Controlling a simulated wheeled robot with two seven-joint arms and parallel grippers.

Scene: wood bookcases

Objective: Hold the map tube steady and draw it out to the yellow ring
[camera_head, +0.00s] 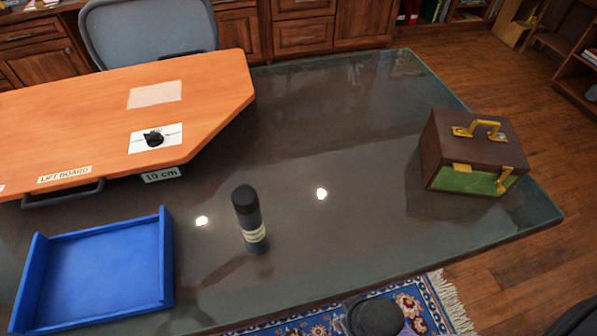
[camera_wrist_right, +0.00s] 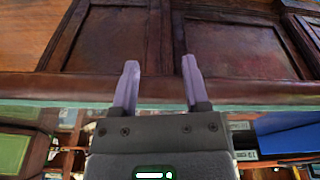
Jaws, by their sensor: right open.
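The map tube (camera_head: 250,220) is a dark grey cylinder with a black cap, standing on the glass-topped table right of the blue tray. Pale cream bands circle its lower part. I cannot tell whether a yellow ring is among them. My right gripper (camera_wrist_right: 160,68) shows in the right wrist view with its two pale purple fingers apart and nothing between them. The tube is not evident in that view. My left gripper is not in view.
A blue tray (camera_head: 168,260) stands at the front left. An orange lift board (camera_head: 210,100) with a black knob lies behind it. A brown and green box (camera_head: 470,140) with yellow handles stands at the right. The glass table (camera_head: 340,140) is clear between tube and box.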

